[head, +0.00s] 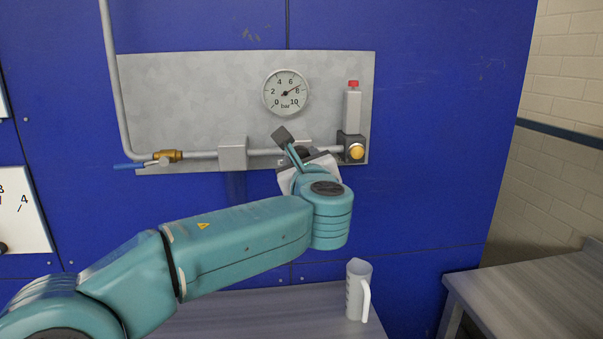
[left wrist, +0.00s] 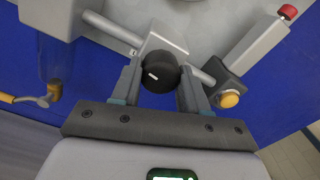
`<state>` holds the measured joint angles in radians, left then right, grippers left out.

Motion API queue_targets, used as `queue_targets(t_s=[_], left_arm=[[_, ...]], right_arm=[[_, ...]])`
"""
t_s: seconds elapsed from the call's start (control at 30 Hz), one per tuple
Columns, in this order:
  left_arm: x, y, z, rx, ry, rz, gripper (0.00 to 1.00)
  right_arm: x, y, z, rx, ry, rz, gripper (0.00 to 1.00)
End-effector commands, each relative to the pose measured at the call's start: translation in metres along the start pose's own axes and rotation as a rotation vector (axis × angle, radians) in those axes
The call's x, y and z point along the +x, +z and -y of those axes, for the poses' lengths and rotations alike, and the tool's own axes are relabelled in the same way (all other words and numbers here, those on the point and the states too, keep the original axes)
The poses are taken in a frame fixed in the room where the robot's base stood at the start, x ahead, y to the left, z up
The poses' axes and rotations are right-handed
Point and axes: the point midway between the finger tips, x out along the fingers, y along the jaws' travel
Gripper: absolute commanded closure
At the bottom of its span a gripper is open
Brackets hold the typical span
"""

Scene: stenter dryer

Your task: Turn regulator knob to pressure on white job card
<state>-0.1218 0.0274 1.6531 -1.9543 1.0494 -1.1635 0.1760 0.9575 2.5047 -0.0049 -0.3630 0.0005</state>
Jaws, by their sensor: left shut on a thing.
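The regulator knob (left wrist: 160,74) is black with a short white mark that shows left of its centre in the left wrist view. My left gripper (left wrist: 160,92) has one finger on each side of the knob and is shut on it. In the head view my gripper (head: 301,160) is at the pipe below the gauge, and my wrist hides most of the knob. The round pressure gauge (head: 286,93), marked 0 to 10 bar, has its needle between 6 and 8. No readable white job card shows; white panels are cut off at the left edge. My right gripper is out of view.
A grey plate (head: 190,95) carries the pipe and a brass valve with a blue lever (head: 165,157). Right of the knob are an orange-yellow button (head: 357,152) and a red-capped cylinder (head: 353,105). A white jug (head: 358,290) stands on the bench (head: 260,318) below.

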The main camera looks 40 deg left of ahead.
Motion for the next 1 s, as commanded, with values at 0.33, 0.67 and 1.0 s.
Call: queue_targets(t_s=[0.33, 0.67, 1.0], left_arm=[[0.000, -0.005, -0.001, -0.325, 0.000, 0.000, 0.86], [0.000, -0.003, 0.000, -0.569, 0.000, -0.001, 0.86], [0.000, -0.001, 0.001, -0.692, 0.000, -0.001, 0.86]], right_arm=[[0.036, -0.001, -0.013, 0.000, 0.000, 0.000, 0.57], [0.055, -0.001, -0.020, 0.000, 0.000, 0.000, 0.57], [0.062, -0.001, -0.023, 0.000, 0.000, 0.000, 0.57]])
